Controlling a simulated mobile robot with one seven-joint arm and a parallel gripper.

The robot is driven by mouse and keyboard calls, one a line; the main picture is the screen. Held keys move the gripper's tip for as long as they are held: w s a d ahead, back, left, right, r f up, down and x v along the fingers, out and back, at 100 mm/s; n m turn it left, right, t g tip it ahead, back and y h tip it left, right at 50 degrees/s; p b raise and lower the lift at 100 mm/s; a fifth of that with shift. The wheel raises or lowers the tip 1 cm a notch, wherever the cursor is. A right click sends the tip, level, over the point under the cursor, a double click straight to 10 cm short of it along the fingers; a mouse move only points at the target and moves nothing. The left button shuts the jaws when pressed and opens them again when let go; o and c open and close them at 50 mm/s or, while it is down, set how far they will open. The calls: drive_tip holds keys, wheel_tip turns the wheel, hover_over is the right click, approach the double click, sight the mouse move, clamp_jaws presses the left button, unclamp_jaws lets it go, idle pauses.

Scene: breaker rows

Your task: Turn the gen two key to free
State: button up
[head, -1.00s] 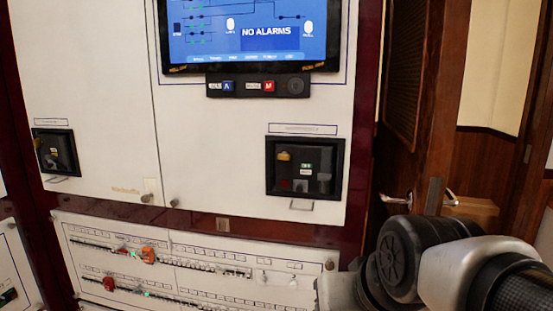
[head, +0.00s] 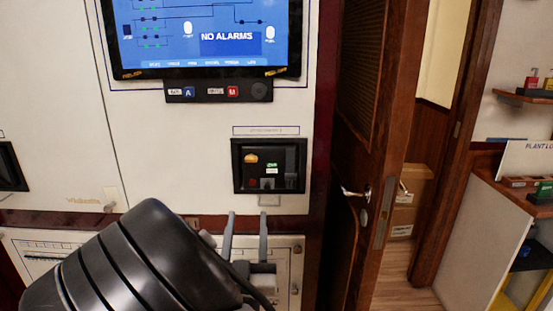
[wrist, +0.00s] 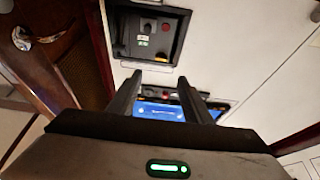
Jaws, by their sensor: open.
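A black recessed control box (head: 268,166) sits in the white cabinet front below the screen. It holds a yellow-orange part (head: 251,157), a small red part and a small pale label. It also shows, turned over, in the wrist view (wrist: 150,38). A second black box (head: 10,168) is cut off at the left edge. The labels are too small to read, so I cannot tell which box is gen two or pick out its key. My gripper (head: 247,215) is open and empty, its two fingers pointing up just below the right box in the head view.
A screen (head: 205,35) reading "NO ALARMS" is above the box. A breaker panel (head: 40,255) is low down, partly hidden by my arm. A wooden door (head: 355,190) with a handle stands open at the right. A shelf unit is beyond it.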

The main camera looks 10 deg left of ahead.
sight(251, 161)
drive_tip(key=x, duration=1.7)
drive_tip(key=shift+a+r, duration=0.15)
drive_tip(key=shift+r, duration=0.1)
drive_tip(key=shift+c, duration=0.4)
drive_tip(key=c, duration=1)
